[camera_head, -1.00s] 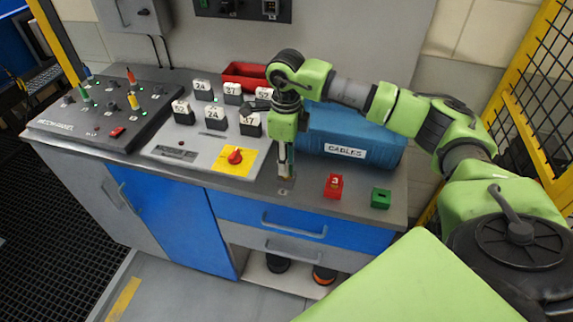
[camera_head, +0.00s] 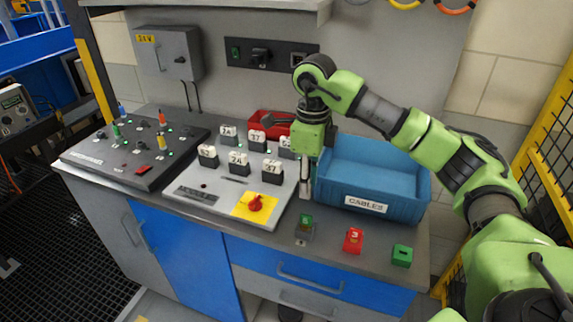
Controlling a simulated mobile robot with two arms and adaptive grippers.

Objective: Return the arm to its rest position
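My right arm reaches in from the right over the bench, and its gripper (camera_head: 305,192) points straight down just left of the blue CABLES bin (camera_head: 372,178). The fingers are small here, so I cannot tell whether they are open or shut. My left gripper is not in view.
A panel with several numbered white-topped blocks (camera_head: 238,163) and a red knob on a yellow plate (camera_head: 255,204) lies left of the gripper. A red bin (camera_head: 262,119) is behind. A dark control panel (camera_head: 118,158) stands at left. A yellow mesh fence (camera_head: 545,150) borders the right.

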